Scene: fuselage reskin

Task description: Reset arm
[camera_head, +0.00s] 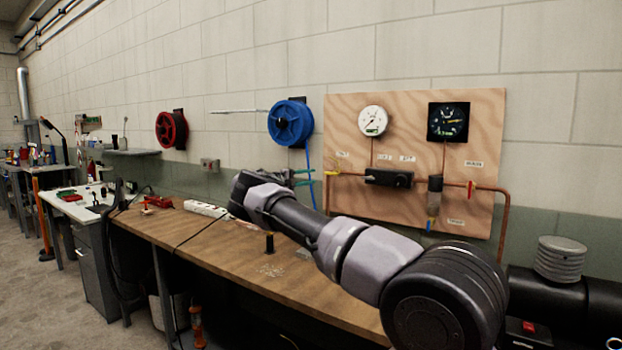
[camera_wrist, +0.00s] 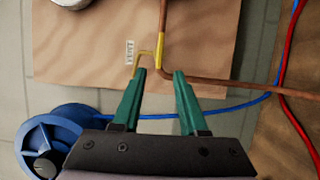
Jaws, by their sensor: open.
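My gripper (camera_wrist: 159,74) shows in the wrist view with its two green fingers spread apart and nothing between them. Its tips are close to a yellow fitting (camera_wrist: 157,52) on a copper pipe (camera_wrist: 220,88); I cannot tell whether they touch it.
The wooden bench (camera_head: 215,260) runs along the wall with a white power strip (camera_head: 205,209) on it. A blue hose reel (camera_head: 290,123) hangs left of the panel, with a blue hose hanging down. A red reel (camera_head: 171,130) hangs further left. Gauges and pipes are on the panel.

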